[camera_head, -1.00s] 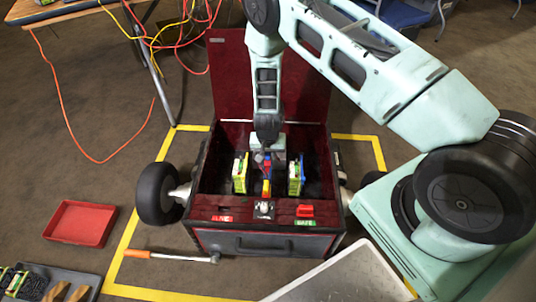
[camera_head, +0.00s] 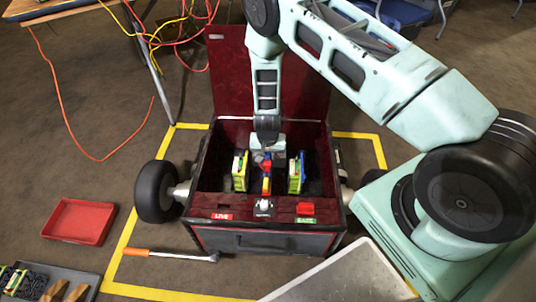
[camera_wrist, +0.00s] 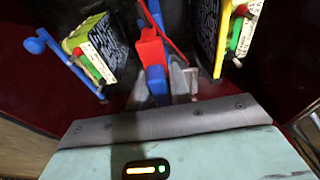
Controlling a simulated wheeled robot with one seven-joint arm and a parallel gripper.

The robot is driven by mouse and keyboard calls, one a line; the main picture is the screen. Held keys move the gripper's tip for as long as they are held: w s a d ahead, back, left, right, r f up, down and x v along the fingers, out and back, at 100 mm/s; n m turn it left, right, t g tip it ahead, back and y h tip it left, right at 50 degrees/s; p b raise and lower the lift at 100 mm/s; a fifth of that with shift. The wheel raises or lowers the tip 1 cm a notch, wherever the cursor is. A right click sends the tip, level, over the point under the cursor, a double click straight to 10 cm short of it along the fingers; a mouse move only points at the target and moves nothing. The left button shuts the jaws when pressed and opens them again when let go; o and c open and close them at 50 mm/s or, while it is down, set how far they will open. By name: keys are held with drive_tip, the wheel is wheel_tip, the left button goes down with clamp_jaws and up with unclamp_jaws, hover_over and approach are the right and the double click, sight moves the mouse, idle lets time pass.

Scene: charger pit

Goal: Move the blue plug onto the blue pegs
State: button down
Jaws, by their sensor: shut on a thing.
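My gripper (camera_wrist: 172,84) is shut on the blue plug (camera_wrist: 157,86), between the two battery-like blocks inside the box. In the head view my gripper (camera_head: 265,157) hangs over the middle of the box, and its fingertips are partly hidden. A red piece (camera_wrist: 151,48) adjoins the blue plug. The right block (camera_head: 295,176) has a blue part at its side. In the wrist view this blue part (camera_wrist: 60,60) stands at the left, apart from the plug; I cannot make out individual pegs. The left block (camera_head: 239,172) is yellow-green.
The box (camera_head: 270,242) has a dark red interior, a raised lid (camera_head: 230,80) behind and front labels LIVE and SAFE. A red switch (camera_head: 305,209) is by SAFE. A red tray (camera_head: 78,221) and a wrench-like tool (camera_head: 170,254) lie on the floor.

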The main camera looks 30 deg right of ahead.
sight(268, 161)
drive_tip(key=shift+f+b, duration=0.45)
drive_tip(key=shift+f, duration=0.35)
drive_tip(key=c, duration=1.2)
unclamp_jaws()
drive_tip(key=r+p, duration=0.1)
drive_tip(key=r, duration=0.4)
drive_tip(key=s+a+r+p, duration=0.1)
drive_tip(key=r+p, duration=0.1)
drive_tip(key=r, duration=0.4)
drive_tip(key=s+r+p, duration=0.1)
drive_tip(key=r+p, duration=0.1)
drive_tip(key=r, duration=0.4)
drive_tip(key=shift+s+a+r, duration=0.1)
drive_tip(key=shift+s+a, duration=0.05)
drive_tip(key=shift+a, duration=0.05)
